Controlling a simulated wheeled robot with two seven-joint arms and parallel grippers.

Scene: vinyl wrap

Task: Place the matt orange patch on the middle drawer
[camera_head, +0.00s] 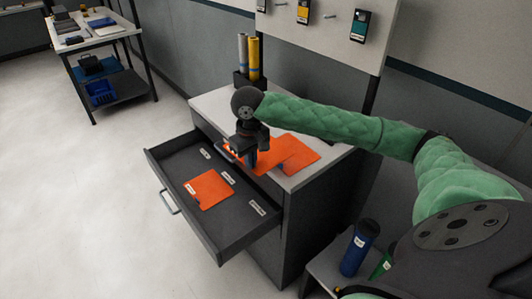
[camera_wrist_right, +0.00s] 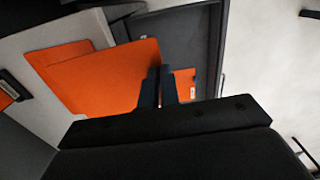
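Orange patches (camera_head: 290,153) lie on the top of a grey cabinet, overlapping; in the right wrist view the upper orange sheet (camera_wrist_right: 110,78) reaches to my fingers. I cannot tell by finish which is matt. My right gripper (camera_head: 250,163) is over the cabinet top's front edge, beside the open drawer. Its fingers (camera_wrist_right: 159,88) are close together at the upper sheet's edge and look shut on it; the contact is partly hidden. The open drawer (camera_head: 180,160) holds another orange patch (camera_head: 208,189), which also shows in the right wrist view (camera_wrist_right: 185,85). My left gripper is out of view.
White labels mark the drawer floor, which has bare room around its patch. Yellow and grey rolls (camera_head: 254,60) stand in a holder at the cabinet's back. A blue bottle (camera_head: 359,247) stands on a low surface at right. A cart (camera_head: 103,38) stands far left.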

